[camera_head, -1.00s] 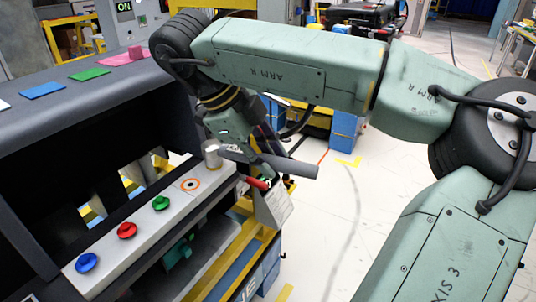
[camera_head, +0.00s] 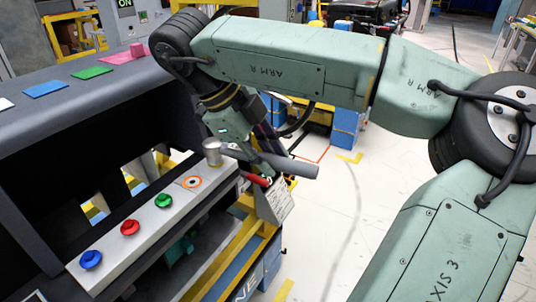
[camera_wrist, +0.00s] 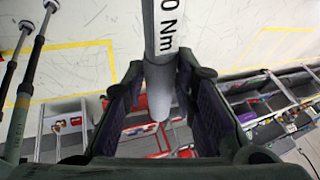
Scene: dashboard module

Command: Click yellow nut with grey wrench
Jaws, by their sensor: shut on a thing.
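My gripper (camera_head: 250,158) is shut on the grey wrench (camera_head: 290,167), which lies nearly level across the end of the light grey strip. The wrench's silver round head (camera_head: 213,152) is over the far end of the strip, beyond an orange ring mark. In the wrist view the wrench shaft (camera_wrist: 163,35), marked "0 Nm", runs between the two dark fingers of my gripper (camera_wrist: 160,103). I see no yellow nut; the wrench head may hide it. I cannot tell whether the head sits on anything.
Blue (camera_head: 91,259), red (camera_head: 130,227) and green (camera_head: 163,200) nuts stand along the strip (camera_head: 145,237). A red handle (camera_head: 258,180) is just below the wrench. The dark dashboard body (camera_head: 90,120) rises at left. Open floor (camera_head: 345,220) lies to the right.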

